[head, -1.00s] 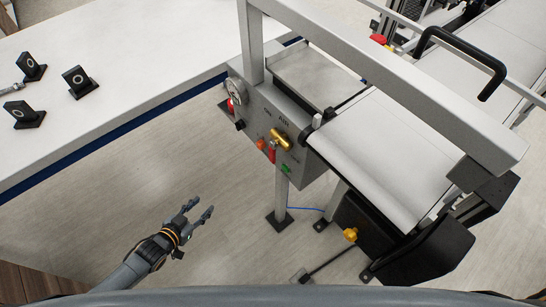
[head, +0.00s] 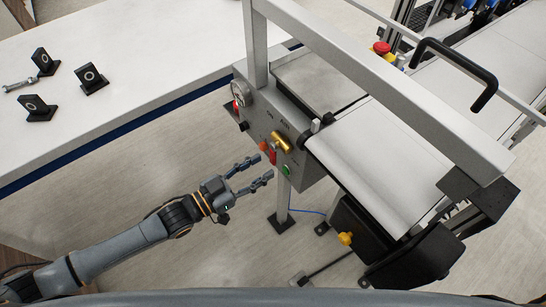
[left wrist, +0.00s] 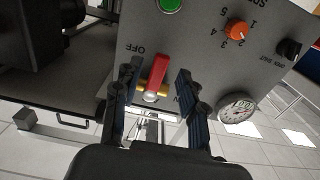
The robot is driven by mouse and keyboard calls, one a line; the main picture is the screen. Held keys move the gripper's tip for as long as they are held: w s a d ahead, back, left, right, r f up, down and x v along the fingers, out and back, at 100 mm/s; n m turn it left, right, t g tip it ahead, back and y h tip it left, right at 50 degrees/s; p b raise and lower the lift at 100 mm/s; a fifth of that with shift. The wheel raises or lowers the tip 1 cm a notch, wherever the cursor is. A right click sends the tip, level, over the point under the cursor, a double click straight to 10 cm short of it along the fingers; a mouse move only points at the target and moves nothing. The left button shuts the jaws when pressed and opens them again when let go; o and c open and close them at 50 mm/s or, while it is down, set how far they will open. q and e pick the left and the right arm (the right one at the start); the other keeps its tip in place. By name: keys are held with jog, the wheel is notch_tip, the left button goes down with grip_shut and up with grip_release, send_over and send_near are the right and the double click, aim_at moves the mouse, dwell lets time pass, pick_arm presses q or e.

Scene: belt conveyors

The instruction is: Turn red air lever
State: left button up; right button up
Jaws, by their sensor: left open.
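The red air lever (head: 272,154) is on the front of a grey control panel (head: 301,158), below a brass fitting (head: 282,141). In the left wrist view the red lever (left wrist: 157,70) lies between "OFF" and partly hidden lettering, with brass at its lower end. My left gripper (head: 264,166) is open and empty, its fingers pointing at the panel just short of the lever. In the left wrist view its fingers (left wrist: 160,68) stand on either side of the lever, with gaps; contact cannot be seen. My right gripper is not in view.
An orange knob (left wrist: 237,30), a green button (left wrist: 170,4), a black knob (left wrist: 288,49) and a pressure gauge (left wrist: 237,108) sit around the lever. A conveyor belt (head: 375,155) lies right of the panel. A white table (head: 140,80) with black blocks is at left.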

aim_at(271, 162)
pick_arm(q)
jog(key=x, duration=0.5)
grip_shut()
